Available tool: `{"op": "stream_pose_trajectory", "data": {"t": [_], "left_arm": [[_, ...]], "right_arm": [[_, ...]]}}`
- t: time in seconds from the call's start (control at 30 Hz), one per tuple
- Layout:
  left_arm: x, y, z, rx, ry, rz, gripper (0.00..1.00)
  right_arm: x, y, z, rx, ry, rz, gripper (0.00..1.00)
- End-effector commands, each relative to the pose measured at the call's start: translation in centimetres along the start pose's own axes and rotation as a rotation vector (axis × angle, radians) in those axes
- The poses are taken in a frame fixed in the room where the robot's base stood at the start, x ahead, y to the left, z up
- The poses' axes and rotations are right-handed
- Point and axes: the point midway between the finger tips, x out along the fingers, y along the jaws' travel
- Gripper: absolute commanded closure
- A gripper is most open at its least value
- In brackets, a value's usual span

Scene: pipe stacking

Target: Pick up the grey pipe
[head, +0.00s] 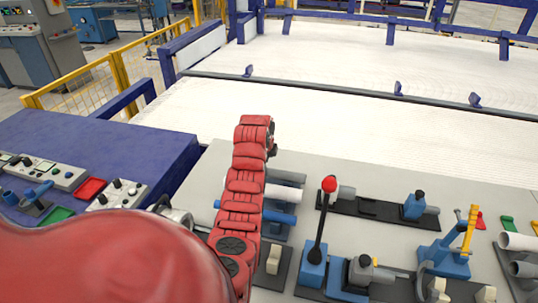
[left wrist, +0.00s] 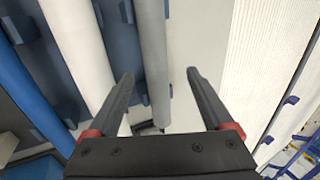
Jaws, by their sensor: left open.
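The grey pipe (left wrist: 153,60) runs lengthwise in the left wrist view, between the two black fingers of my open left gripper (left wrist: 158,73). The fingers are apart with nothing held; I cannot tell how far above the pipe they are. In the head view the grey pipe's end (head: 288,177) shows just right of my red left arm, which hides the rest. The left gripper (head: 271,147) is mostly hidden behind the arm's end there. My right gripper is not in view.
A white pipe (head: 284,192) and a blue pipe (head: 282,218) lie beside the grey one on a blue rack. A red-knobbed lever (head: 329,184) and other fixtures stand to the right on the grey bench. A white ribbed surface (head: 370,127) stretches behind.

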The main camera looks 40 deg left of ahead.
Motion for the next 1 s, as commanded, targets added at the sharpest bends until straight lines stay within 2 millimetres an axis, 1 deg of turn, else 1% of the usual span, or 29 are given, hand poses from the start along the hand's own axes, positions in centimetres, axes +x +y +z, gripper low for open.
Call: {"op": "stream_pose_trajectory", "data": {"t": [0.17,0.27,0.37,0.43,0.6,0.7,0.97,1.0], "left_arm": [[0.8,0.1,-0.1,0.001,0.001,0.003,0.15],[1.9,0.5,-0.2,0.0,0.001,0.007,0.15],[3.3,0.9,-0.3,-0.001,0.002,0.01,0.15],[4.1,0.7,-0.2,-0.002,0.001,0.002,0.15],[5.3,0.8,-0.2,-0.002,0.001,0.002,0.15],[5.7,0.9,-0.3,-0.002,0.001,0.004,0.15],[5.8,0.8,-0.3,-0.001,0.0,0.0,0.15],[5.8,0.8,-0.2,-0.001,0.0,0.0,0.22]], "right_arm": [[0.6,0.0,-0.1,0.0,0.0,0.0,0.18],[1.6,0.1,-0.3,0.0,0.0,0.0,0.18],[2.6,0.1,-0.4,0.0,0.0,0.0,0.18],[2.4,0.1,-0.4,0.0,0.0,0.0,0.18],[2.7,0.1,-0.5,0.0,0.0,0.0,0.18],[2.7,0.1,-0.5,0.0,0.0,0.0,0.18],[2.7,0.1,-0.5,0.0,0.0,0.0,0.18],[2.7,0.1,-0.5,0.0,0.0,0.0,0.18]]}}
